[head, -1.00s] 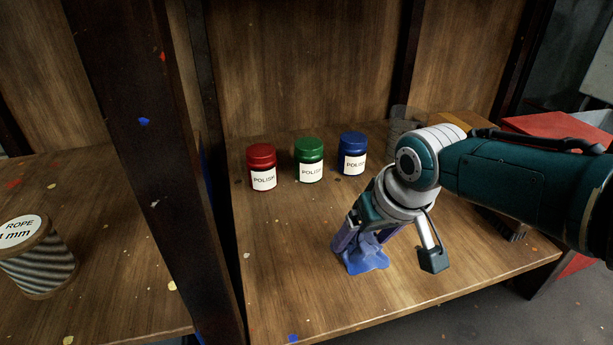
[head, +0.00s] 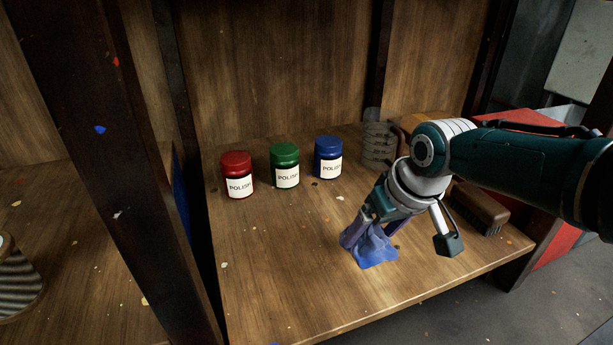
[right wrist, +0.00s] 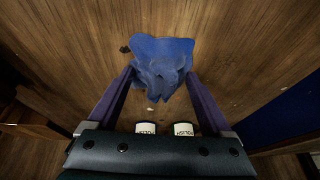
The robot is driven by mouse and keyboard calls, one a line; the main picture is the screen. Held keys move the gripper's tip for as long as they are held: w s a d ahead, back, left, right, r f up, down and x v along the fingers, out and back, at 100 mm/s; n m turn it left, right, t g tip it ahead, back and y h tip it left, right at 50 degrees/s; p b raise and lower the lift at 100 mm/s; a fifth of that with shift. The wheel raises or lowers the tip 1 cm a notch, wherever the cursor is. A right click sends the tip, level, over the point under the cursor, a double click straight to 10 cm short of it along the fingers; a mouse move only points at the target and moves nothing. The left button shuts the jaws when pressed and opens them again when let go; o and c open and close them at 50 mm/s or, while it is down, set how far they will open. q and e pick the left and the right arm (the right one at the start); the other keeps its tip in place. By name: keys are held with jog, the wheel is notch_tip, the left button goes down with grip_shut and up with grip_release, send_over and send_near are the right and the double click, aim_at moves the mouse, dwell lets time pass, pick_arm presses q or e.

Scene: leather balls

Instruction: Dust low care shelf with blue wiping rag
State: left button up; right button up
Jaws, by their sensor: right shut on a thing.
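The blue wiping rag (head: 374,249) is bunched between the fingers of my right gripper (head: 371,235), its lower part on the wooden shelf (head: 290,265). In the right wrist view the rag (right wrist: 160,68) sits crumpled between the two purple fingertips (right wrist: 158,78) against the wood grain. The right gripper is shut on it, near the middle of the shelf toward the front. Small pale and coloured flecks lie scattered over the shelf board. My left gripper is in neither current view.
Red (head: 237,175), green (head: 285,165) and blue (head: 328,158) polish jars stand in a row behind the rag. A grey ribbed object (head: 379,145) is at the back right. A brown brush (head: 480,207) lies right of my gripper. A dark post (head: 110,150) bounds the shelf's left.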

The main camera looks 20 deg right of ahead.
aim_at(308, 259)
jog(key=shift+a+p, duration=0.4)
jog(key=shift+a, duration=2.7)
jog(key=shift+s+a, duration=0.1)
jog(key=shift+a, duration=2.15)
jog(key=shift+r, duration=0.1)
notch_tip(308, 259, up, 5)
jog(key=p, duration=0.5)
jog(key=shift+r+p, duration=0.15)
jog(key=shift+p, duration=0.2)
jog(key=shift+r, duration=0.25)
